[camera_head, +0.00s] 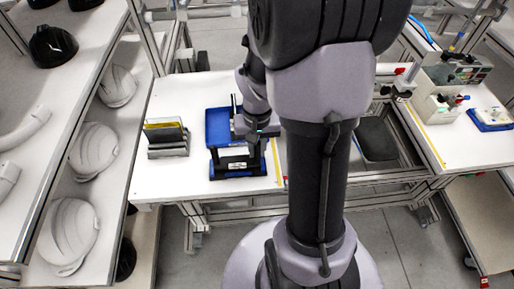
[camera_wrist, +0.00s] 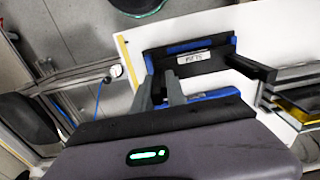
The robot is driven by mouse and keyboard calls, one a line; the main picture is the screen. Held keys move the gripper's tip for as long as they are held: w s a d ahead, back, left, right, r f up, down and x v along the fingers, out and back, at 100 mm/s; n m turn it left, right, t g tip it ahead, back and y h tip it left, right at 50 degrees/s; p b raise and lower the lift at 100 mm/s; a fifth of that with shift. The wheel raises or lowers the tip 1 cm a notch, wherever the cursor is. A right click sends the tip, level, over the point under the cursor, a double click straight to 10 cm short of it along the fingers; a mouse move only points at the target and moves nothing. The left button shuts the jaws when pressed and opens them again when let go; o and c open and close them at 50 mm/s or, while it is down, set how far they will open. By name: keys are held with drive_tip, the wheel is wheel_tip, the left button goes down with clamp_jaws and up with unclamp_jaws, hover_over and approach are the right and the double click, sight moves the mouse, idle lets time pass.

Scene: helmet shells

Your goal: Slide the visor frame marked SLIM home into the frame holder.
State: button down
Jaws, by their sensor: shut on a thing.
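How deep the plate sits in the holder is hidden.
A grey rack (camera_head: 168,150) with a yellow-edged plate stands left of the holder. A shelf with white helmet shells (camera_head: 92,150) is further left. A dark tray (camera_head: 376,138) lies right of the table. The table is clear in front of the rack.

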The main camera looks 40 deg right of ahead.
drive_tip(key=shift+f+b, duration=1)
drive_tip(key=shift+f, duration=0.15)
idle(0.4)
drive_tip(key=c, duration=1.3)
unclamp_jaws()
wheel_tip(320, 180, up, 18)
drive_tip(key=p, duration=0.8)
drive_tip(key=shift+f, duration=0.25)
drive_tip(key=s+a+r+t+b, duration=0.1)
drive_tip(key=s+a+r+t, duration=0.1)
drive_tip(key=a, duration=0.4)
drive_tip(key=s+a+r+n+t+y+b, duration=0.1)
drive_tip(key=s+a+r+t, duration=0.1)
drive_tip(key=a, duration=0.5)
drive_tip(key=s+a+r+n+t+y, duration=0.1)
drive_tip(key=s+a+r, duration=0.2)
drive_tip(key=a, duration=0.3)
drive_tip(key=shift+s+a+r+t+b, duration=0.25)
drive_tip(key=shift+s+r+t+b, duration=0.15)
drive_tip(key=shift+s, duration=0.05)
